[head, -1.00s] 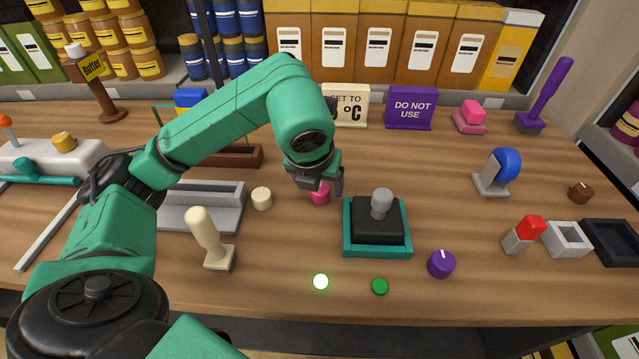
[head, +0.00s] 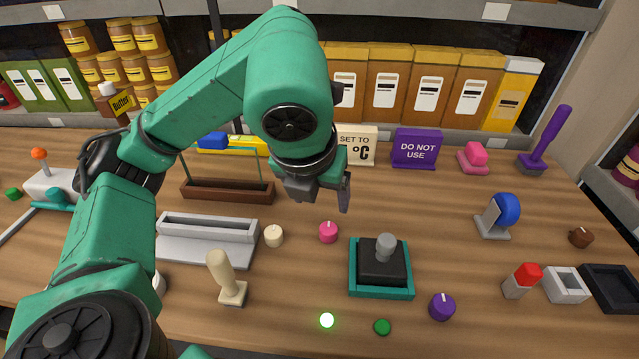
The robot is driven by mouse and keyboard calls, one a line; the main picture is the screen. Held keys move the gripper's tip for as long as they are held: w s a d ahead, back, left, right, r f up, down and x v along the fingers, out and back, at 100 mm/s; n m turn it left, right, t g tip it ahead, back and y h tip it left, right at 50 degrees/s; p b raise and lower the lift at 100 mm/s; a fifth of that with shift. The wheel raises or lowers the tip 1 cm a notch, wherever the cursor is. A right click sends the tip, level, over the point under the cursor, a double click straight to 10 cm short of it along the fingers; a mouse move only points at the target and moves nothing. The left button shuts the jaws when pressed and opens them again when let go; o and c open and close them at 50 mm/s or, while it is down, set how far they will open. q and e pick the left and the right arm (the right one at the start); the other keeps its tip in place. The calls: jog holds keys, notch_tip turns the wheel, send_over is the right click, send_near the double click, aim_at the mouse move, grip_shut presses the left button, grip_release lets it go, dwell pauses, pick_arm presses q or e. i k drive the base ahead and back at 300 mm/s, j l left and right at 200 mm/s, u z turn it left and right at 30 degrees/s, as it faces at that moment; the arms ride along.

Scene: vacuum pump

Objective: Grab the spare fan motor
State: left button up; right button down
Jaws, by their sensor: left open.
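No thing in the head view is labelled as a fan motor, and I cannot tell for sure which one it is. Small round pieces with a short pin or mark on top stand on the table: a pink one (head: 328,233), a cream one (head: 274,236), a purple one (head: 442,307) and a brown one (head: 581,237). My left gripper (head: 322,192) is open, its fingers pointing down, above and behind the pink piece and apart from it. I see nothing between its fingers. My right gripper is out of view.
A black joystick on a teal base (head: 381,293) stands right of centre. A grey tray (head: 205,252), a brown rack (head: 228,197) and a cream lever (head: 225,280) are at the left. Signs and boxes line the back. Bare table lies right of the gripper.

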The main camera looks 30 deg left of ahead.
aim_at(381, 261)
jog(key=k+l, duration=0.5)
jog(key=k, duration=0.15)
jog(key=k+l, duration=0.55)
jog(key=k, duration=0.15)
